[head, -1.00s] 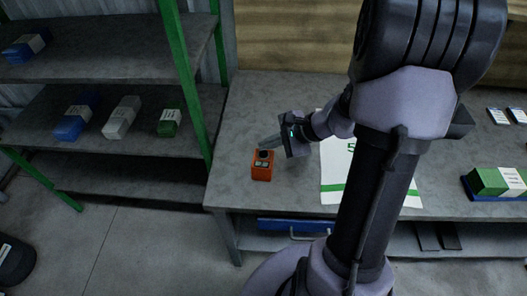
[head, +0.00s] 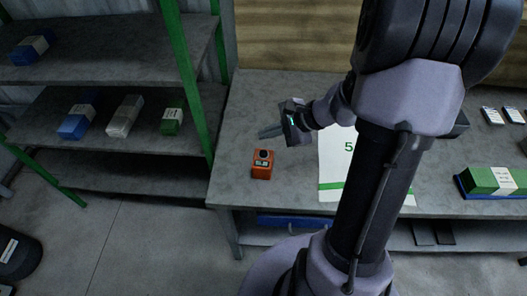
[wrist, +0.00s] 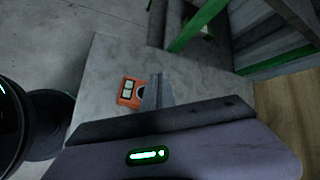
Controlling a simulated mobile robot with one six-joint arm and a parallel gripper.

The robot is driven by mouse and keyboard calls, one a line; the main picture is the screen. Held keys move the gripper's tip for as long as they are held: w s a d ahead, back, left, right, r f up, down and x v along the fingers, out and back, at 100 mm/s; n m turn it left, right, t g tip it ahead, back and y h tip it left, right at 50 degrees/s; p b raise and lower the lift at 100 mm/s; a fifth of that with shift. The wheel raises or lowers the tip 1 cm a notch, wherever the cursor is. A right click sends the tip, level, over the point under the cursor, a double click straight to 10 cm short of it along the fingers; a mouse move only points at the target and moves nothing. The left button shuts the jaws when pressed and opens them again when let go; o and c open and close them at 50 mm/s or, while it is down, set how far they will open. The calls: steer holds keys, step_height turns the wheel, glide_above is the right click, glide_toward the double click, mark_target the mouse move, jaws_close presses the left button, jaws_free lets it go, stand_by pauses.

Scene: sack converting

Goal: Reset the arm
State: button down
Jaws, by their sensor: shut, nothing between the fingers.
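My gripper (head: 268,132) is in the head view above the grey table, behind a small orange device (head: 262,164) with a black knob and a display. Its fingers are together, point left and hold nothing. In the wrist view the fingers (wrist: 157,92) overlap the right side of the orange device (wrist: 128,91); the head view shows them apart from it.
The grey table (head: 232,180) has clear room left of the orange device. A green-posted shelf (head: 60,158) with blue, white and green packs stands at left. A green pack (head: 483,181) lies on a blue tray at right, with small cards (head: 493,116) behind.

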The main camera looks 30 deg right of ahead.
steer(key=s+a+r+n+g+h, duration=0.1)
steer(key=s+a+r+n, duration=0.45)
steer(key=a, duration=0.25)
steer(key=s+a+r+n+g+h, duration=0.1)
steer(key=s+a+r+n+g, duration=0.1)
steer(key=s+a+r+n, duration=0.45)
steer(key=s+r+n, duration=0.1)
steer(key=s+a+r+n+t+h, duration=0.1)
steer(key=s, duration=0.1)
steer(key=s+a+r+n, duration=0.1)
steer(key=shift+s+a+t+h, duration=0.2)
steer(key=shift+t+h, duration=0.1)
